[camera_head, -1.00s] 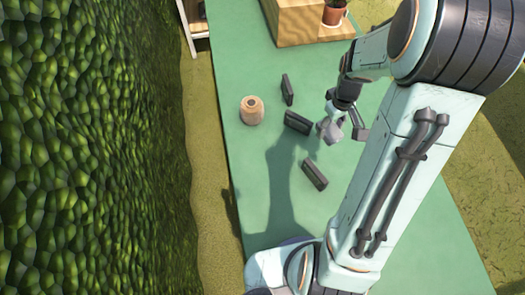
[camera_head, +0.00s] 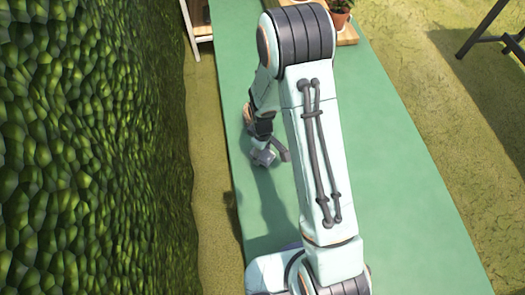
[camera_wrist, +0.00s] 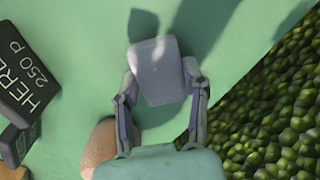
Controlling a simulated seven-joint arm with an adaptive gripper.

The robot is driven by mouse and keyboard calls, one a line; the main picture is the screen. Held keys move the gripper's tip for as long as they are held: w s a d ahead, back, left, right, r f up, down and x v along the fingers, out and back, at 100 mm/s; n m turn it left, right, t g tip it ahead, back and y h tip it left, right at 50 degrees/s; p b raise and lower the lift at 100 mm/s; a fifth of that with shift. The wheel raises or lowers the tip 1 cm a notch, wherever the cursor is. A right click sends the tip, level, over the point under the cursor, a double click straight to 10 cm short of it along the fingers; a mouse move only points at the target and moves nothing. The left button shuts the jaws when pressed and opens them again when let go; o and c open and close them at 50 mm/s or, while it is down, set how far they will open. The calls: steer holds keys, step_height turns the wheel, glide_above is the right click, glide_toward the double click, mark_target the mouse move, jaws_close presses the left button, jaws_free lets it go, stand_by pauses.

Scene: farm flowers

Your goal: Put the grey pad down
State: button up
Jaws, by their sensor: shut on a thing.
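The grey pad (camera_wrist: 158,70) is between the two fingers of my gripper (camera_wrist: 160,88) in the wrist view, and my gripper is shut on it. Green table surface (camera_wrist: 90,40) shows around the pad. I cannot tell how high the pad is above it. In the head view the pad (camera_head: 263,157) shows small at the end of my arm, near the left edge of the green table (camera_head: 390,150). My gripper (camera_head: 270,151) is partly hidden there by its own wrist.
A tan rounded pot (camera_wrist: 98,147) stands close beside my left finger. A green hedge (camera_head: 90,150) runs along the left. The table's right part is clear.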

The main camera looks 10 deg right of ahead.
mark_target(262, 153)
steer(key=shift+f, duration=0.2)
steer(key=o, duration=0.9)
steer(key=shift+f, duration=0.1)
steer(key=shift+o, duration=0.2)
step_height(262, 153, up, 12)
steer(key=s+r+m, duration=0.4)
steer(key=s+r, duration=0.2)
steer(key=s, duration=0.4)
steer(key=s+d+r+m, duration=0.1)
steer(key=s+r+m, duration=0.2)
steer(key=s+r, duration=0.3)
steer(key=s, duration=0.4)
steer(key=shift+d+r+m+y, duration=0.2)
steer(key=shift+r+m+y, duration=0.05)
steer(key=shift+m+y, duration=0.15)
